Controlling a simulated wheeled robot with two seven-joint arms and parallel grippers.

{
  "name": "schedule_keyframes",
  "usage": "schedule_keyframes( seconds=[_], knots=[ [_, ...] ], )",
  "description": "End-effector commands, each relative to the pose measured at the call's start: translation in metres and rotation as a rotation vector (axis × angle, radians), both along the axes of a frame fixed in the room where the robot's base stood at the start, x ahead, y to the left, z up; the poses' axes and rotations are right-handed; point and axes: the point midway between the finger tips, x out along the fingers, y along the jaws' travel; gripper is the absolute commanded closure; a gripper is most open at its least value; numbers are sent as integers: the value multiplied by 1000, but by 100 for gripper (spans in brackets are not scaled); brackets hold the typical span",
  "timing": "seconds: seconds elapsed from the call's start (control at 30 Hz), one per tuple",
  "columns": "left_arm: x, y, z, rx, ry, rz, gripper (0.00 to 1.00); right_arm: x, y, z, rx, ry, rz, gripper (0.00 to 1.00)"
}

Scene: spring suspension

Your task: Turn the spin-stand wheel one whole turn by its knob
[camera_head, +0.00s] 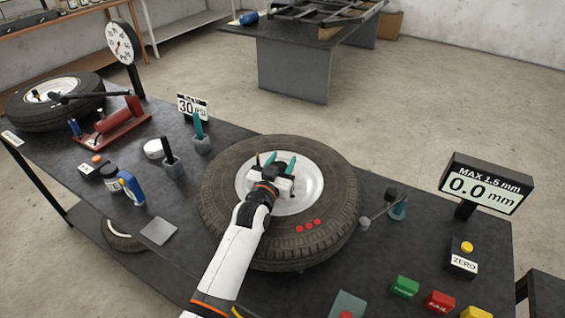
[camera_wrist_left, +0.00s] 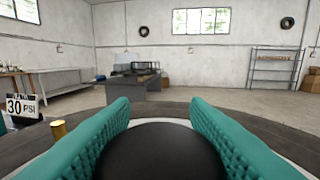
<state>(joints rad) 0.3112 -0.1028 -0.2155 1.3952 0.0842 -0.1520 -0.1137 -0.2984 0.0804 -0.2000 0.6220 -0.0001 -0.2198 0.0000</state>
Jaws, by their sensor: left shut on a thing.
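In the head view the gripper hides the knob. A small brass post (camera_wrist_left: 58,130) shows left of the fingers. My right gripper is not in view.
A gauge display (camera_head: 484,187) reading 0.0 mm and a ZERO button box (camera_head: 463,258) stand at right. A dial indicator arm (camera_head: 380,208) stands close to the tyre's right side. Green, red and yellow blocks (camera_head: 438,302) lie front right. A red tool (camera_head: 112,122) and bottles are at left.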

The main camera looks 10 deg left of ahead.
Motion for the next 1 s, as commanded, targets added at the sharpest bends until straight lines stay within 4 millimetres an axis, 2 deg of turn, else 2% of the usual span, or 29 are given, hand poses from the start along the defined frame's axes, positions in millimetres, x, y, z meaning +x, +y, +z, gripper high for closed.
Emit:
schedule_keyframes(
  seconds=[0.17,0.2,0.3,0.67,0.87,1.0],
  knots=[
    [0,-1,-1,1,1,-1,99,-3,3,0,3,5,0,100],
    [0,-1,-1,0,1,-1,51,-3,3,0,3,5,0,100],
    [0,0,-1,0,0,-1,36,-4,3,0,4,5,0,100],
    [-4,1,-1,0,0,0,36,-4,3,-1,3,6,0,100],
    [-30,8,-2,0,0,0,36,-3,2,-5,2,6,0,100],
    [-59,15,-3,1,1,0,36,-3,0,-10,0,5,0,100]
  ],
)
